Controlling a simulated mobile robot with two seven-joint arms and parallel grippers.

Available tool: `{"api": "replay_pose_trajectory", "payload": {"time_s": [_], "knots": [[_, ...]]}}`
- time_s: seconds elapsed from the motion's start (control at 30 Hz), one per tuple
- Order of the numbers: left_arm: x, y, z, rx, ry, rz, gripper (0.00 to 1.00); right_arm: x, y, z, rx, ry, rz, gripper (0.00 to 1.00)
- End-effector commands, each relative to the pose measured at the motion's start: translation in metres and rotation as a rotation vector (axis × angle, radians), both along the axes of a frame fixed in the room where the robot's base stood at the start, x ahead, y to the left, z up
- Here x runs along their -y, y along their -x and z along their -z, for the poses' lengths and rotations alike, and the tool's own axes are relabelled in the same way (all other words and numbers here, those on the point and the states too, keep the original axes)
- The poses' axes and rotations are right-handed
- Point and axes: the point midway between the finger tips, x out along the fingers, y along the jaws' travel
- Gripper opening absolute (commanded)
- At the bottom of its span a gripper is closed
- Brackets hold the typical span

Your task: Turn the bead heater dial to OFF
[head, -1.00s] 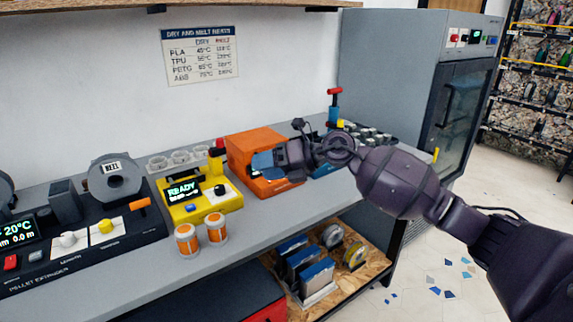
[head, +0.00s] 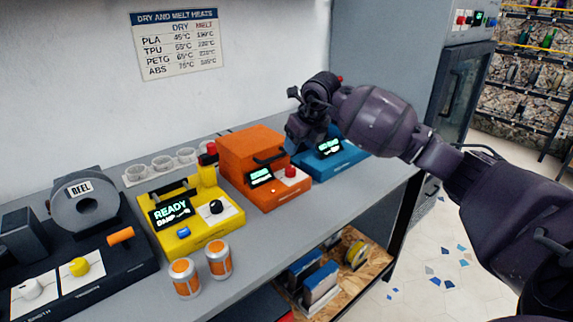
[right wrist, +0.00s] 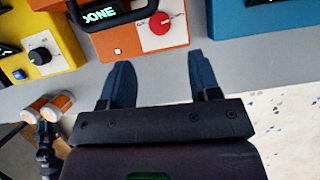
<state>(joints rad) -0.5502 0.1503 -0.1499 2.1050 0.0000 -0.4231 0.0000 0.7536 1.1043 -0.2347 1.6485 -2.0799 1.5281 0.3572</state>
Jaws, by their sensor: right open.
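An orange machine (head: 262,150) stands mid-bench with a lit screen and a red dial (head: 290,172) on a white plate. In the right wrist view the red dial (right wrist: 160,23) lies ahead of the fingers, beside a screen reading DONE. A yellow machine (head: 190,226) to its left reads READY and has a black dial (head: 216,207). No bead heater label is readable. My right gripper (head: 297,135) is above the bench by the orange and blue machines. In the right wrist view its blue fingers (right wrist: 161,80) are apart and empty, short of the red dial.
A blue machine (head: 335,160) stands right of the orange one. Two orange-labelled jars (head: 218,257) stand before the yellow machine. A black extruder panel (head: 85,268) with knobs is at the left. The bench front (head: 262,218) before the orange machine is clear.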

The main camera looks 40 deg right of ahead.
Motion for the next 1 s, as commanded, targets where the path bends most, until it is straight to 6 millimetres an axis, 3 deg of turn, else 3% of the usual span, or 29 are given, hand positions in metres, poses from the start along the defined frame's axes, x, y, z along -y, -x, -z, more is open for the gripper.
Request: {"api": "replay_pose_trajectory", "payload": {"time_s": [0.2, 0.5, 0.7, 1.0], "knots": [[-0.001, 0.006, 0.013, -0.024, -0.004, 0.002, 0.43, -0.001, -0.013, 0.038, -0.007, -0.004, -0.001, 0.57], [-0.001, -0.001, 0.016, -0.016, -0.005, 0.009, 0.43, -0.002, -0.031, 0.079, -0.005, -0.004, -0.001, 0.57], [0.000, -0.006, 0.014, -0.004, -0.004, 0.011, 0.43, -0.002, -0.036, 0.091, -0.002, -0.002, -0.002, 0.57], [-0.001, -0.004, 0.015, -0.009, -0.005, 0.009, 0.43, -0.002, -0.038, 0.091, 0.000, -0.001, -0.002, 0.57]]}}
